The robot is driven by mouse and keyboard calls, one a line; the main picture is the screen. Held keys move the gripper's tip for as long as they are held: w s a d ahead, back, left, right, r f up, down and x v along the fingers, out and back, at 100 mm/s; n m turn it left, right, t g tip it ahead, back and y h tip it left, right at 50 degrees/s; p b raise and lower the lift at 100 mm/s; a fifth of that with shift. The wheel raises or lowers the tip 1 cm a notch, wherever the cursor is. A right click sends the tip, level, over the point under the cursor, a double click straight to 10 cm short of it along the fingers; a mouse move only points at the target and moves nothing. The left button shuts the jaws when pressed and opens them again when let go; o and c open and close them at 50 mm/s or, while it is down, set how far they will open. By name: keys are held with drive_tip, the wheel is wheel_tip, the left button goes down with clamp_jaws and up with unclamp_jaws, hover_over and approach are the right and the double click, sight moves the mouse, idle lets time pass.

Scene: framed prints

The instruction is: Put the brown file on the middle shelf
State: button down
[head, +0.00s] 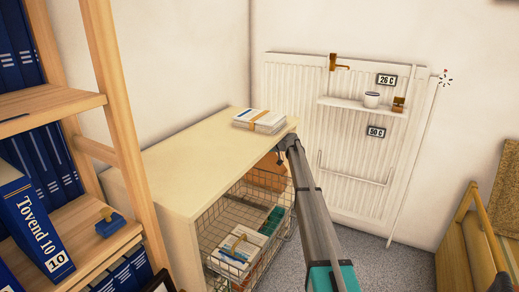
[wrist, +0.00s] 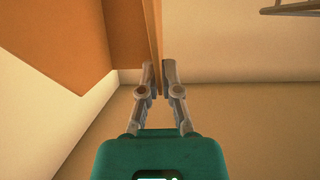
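In the wrist view a thin brown board, apparently the brown file (wrist: 156,28), stands edge-on between the two fingers of my gripper (wrist: 159,75). The fingers are close together, one against each side of it. In the head view my gripper (head: 281,153) is at the right front edge of the pale cabinet, mostly hidden by my arm. A brown surface (head: 268,179) shows just below it, behind the basket wire. The wooden bookcase at left has an upper shelf board (head: 45,106) and a lower one (head: 98,235); I cannot tell which is the middle shelf.
The pale cabinet (head: 185,155) holds a wire basket (head: 225,225) with bundled papers. Another paper bundle (head: 259,121) lies on its top. Blue binders (head: 30,225) and a blue hole punch (head: 109,223) are on the bookcase. A radiator (head: 300,90) is behind; wooden furniture (head: 465,255) stands right.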

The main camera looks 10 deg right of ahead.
drive_tip(key=shift+a, duration=0.15)
drive_tip(key=c, duration=1.3)
unclamp_jaws()
drive_tip(key=shift+f, duration=0.1)
drive_tip(key=o, duration=0.5)
drive_tip(key=p+v, duration=0.3)
drive_tip(key=v, duration=0.4)
drive_tip(key=shift+s+d, duration=0.15)
drive_tip(key=shift+d, duration=0.05)
